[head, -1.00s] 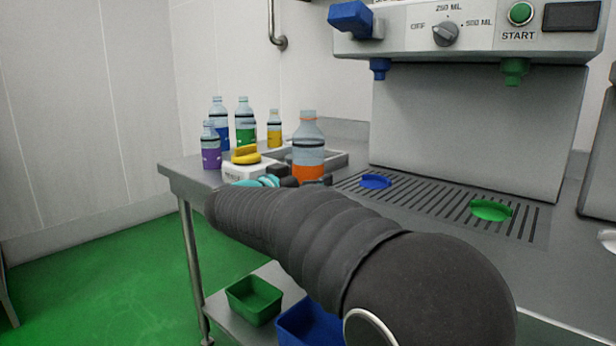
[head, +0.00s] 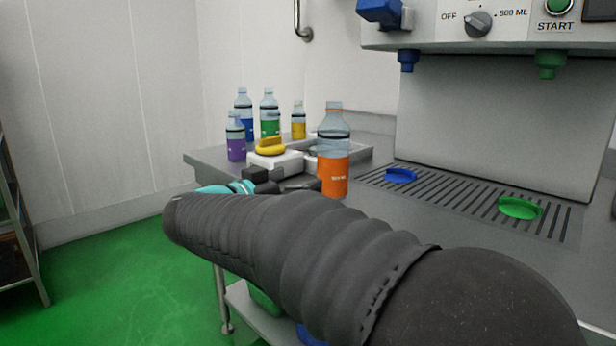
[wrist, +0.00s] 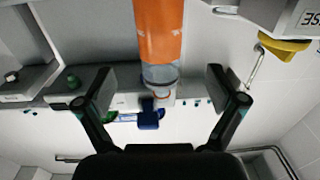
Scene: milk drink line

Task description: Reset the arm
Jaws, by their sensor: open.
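My gripper (head: 290,184) is open at the end of my dark, sleeved arm, just left of the bottle with the orange label (head: 333,172). That bottle stands upright on the steel counter. The wrist view is upside down; there the orange-label bottle (wrist: 160,30) shows between the two spread fingers of my gripper (wrist: 160,80), with visible gaps on both sides. The fingers do not grip it. My arm crosses the lower part of the head view and hides part of the counter.
Behind stand purple (head: 236,147), blue (head: 243,110), green (head: 268,115) and yellow (head: 299,122) bottles. A white unit with a yellow knob (head: 270,146) is close to my gripper. The filling machine (head: 490,120) stands right, above a drip grate with blue (head: 400,175) and green (head: 520,208) discs.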

